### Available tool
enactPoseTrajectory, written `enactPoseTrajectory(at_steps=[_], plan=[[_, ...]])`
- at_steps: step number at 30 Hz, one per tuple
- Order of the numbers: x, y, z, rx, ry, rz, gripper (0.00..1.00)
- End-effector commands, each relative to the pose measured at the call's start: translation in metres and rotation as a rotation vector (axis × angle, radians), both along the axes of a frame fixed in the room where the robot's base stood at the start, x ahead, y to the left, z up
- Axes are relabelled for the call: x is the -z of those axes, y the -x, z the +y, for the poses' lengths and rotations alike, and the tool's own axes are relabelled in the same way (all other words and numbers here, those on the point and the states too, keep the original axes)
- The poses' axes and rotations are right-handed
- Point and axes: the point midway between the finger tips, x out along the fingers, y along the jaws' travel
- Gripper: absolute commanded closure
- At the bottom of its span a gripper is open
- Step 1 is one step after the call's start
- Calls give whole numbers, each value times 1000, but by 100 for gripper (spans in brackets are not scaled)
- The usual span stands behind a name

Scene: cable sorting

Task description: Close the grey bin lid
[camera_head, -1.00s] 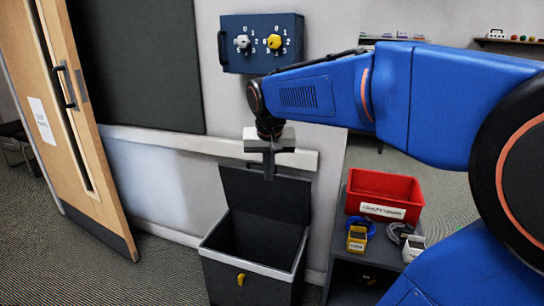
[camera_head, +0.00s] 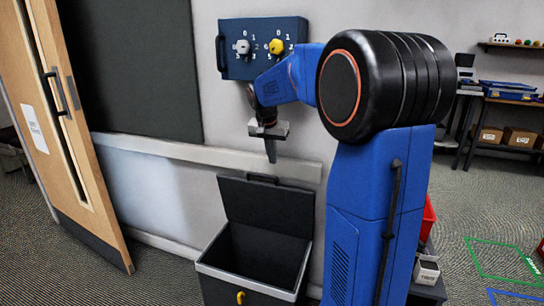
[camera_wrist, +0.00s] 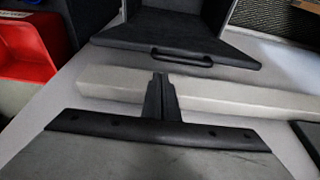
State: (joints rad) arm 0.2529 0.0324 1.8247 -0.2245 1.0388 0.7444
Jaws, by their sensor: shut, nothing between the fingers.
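The grey bin (camera_head: 214,268) stands on the floor by the wall, with a pale rim and a yellow latch (camera_head: 240,297) at its front. Its dark lid (camera_head: 268,208) is open, standing up at the back of the bin. A black handle (camera_head: 262,179) is on the lid's top edge. My gripper (camera_head: 271,158) is shut and empty, above the lid's top edge and apart from it in the head view. In the wrist view my shut fingers (camera_wrist: 161,98) point toward the lid (camera_wrist: 165,35) and its handle (camera_wrist: 182,58).
A pale rail (camera_head: 200,154) runs along the wall behind the lid. A blue panel with two knobs (camera_head: 262,48) hangs above. A red bin (camera_wrist: 25,65) is beside the grey bin, mostly hidden by my arm in the head view. A wooden door (camera_head: 75,150) stands at left.

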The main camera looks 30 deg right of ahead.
Motion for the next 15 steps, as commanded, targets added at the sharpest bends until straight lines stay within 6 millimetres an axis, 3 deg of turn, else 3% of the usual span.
enactPoseTrajectory(at_steps=[9,15], plan=[[49,-9,-12,0,-1,2,100],[64,-13,-16,0,-1,-1,100]])
